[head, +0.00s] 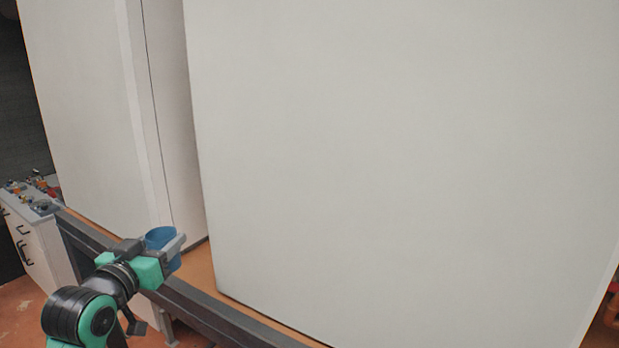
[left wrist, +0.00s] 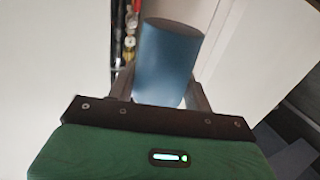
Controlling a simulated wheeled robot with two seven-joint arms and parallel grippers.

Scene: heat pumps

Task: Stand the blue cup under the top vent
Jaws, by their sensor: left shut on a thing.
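The blue cup (head: 161,239) is between the fingers of my left gripper (head: 176,247) in the head view. The gripper is shut on it, near the front edge of the platform and in front of the gap between two large white cabinets. In the left wrist view the cup (left wrist: 168,62) fills the space between the two fingers (left wrist: 168,88). No vent can be made out in either view. My right gripper is not in view.
A large white cabinet (head: 400,150) fills the middle and right; another white cabinet (head: 85,110) stands at left. A dark rail (head: 200,306) runs along the orange platform's front. A white drawer unit (head: 38,245) with small items on top stands far left.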

